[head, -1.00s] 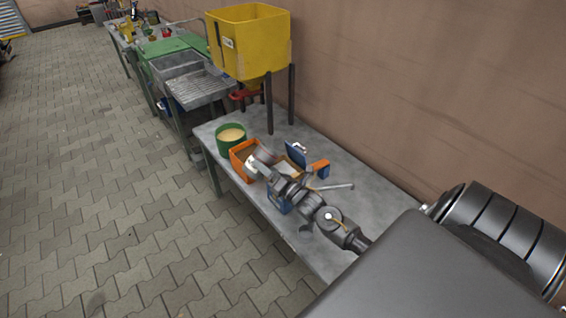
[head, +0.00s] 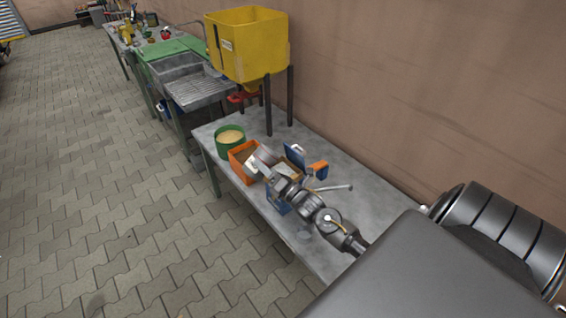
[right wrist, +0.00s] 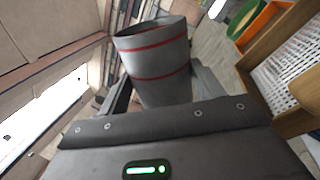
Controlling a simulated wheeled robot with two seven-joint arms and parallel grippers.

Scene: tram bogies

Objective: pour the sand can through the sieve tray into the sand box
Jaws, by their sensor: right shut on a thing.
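My right gripper (head: 266,168) is shut on a grey can with red bands, which I take as the sand can; it shows between the fingers in the right wrist view (right wrist: 158,62). In the head view the can (head: 265,155) is small and partly hidden by the gripper, held by the orange box (head: 240,171). I cannot tell its tilt or contents. A wooden frame with a perforated plate, likely the sieve tray (right wrist: 292,72), is right of the can in the right wrist view, apart from it. Which container is the sand box is unclear. My left gripper is out of view.
A green tub (head: 230,145) of pale sand stands beside the orange box. A blue thing (head: 294,156) and an orange one (head: 319,169) lie behind my gripper. A yellow hopper (head: 246,50) stands on dark legs. The grey table (head: 365,194) is clear toward the wall.

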